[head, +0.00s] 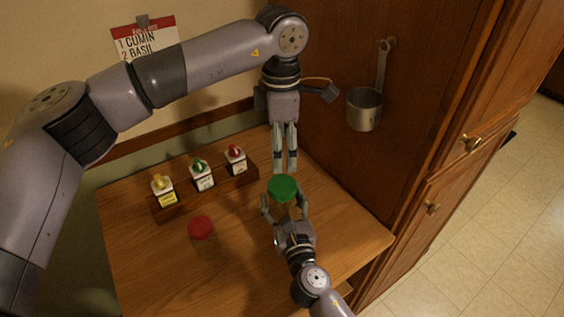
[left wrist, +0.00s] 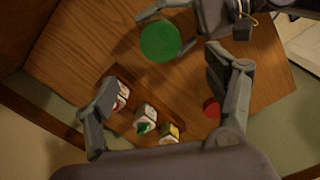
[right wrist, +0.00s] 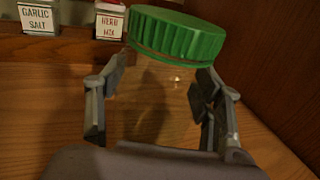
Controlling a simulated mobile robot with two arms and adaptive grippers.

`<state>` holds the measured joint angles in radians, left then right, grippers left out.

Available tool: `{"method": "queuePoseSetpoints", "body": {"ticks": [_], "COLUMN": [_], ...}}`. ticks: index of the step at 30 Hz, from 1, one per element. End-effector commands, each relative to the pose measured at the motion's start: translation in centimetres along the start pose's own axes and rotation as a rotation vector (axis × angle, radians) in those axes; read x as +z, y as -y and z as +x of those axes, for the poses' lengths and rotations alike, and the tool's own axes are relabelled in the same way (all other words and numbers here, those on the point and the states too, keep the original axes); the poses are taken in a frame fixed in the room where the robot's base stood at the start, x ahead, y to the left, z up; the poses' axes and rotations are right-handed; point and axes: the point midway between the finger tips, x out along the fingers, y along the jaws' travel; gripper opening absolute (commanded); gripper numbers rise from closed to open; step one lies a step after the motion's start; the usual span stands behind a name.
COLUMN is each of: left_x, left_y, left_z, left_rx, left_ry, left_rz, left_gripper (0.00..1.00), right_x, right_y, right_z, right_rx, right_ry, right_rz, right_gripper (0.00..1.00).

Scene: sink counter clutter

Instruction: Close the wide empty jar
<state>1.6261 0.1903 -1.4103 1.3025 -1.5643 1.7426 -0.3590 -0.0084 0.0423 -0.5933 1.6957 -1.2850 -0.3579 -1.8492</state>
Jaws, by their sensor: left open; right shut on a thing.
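The wide empty jar (right wrist: 160,105) is clear and seems to hold nothing. A ribbed green lid (right wrist: 178,33) sits over its mouth and looks slightly tilted in the right wrist view; I cannot tell whether it is fully seated. In the head view the green lid (head: 283,187) covers most of the jar. My right gripper (head: 285,203) is shut on the jar's sides, one finger on each side. My left gripper (head: 286,166) is open and empty, pointing down just behind and above the lid. The left wrist view shows the lid (left wrist: 160,42) from above, with nothing between the left fingers.
A wooden rack (head: 212,192) with three small spice jars stands at the back left. A red-lidded jar (head: 202,238) stands to its front. A metal cup (head: 365,110) hangs on the right cabinet wall. A note (head: 146,40) is on the back wall. The front left counter is clear.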

Motion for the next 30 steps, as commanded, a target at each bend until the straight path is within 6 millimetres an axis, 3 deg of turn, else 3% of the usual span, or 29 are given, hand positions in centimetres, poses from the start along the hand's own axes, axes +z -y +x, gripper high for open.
{"method": "queuePoseSetpoints", "body": {"ticks": [4,13,14,24,30], "left_x": [0.03,0.02,0.02,0.02,0.01], "left_y": [0.02,0.05,0.05,0.04,0.04], "left_z": [-1.24,-1.49,-1.49,-1.46,-1.46], "left_rx": [0.000,-0.001,-0.001,-0.001,-0.001], "left_ry": [0.000,0.000,0.000,0.000,0.000], "left_rz": [0.000,0.001,0.001,0.001,0.001], "left_gripper": [0.77,0.77,0.77,0.77,0.77], "right_x": [-0.10,-0.09,-0.09,-0.03,-0.01], "right_y": [0.03,0.03,0.03,0.01,0.00], "right_z": [-0.02,-0.02,-0.02,-0.01,0.00], "right_rx": [-0.001,-0.001,-0.001,0.000,0.000], "right_ry": [-0.002,-0.002,-0.002,-0.001,0.000], "right_rz": [-0.001,-0.001,-0.001,0.000,0.000], "right_gripper": [0.00,0.00,0.62,0.84,0.85]}}
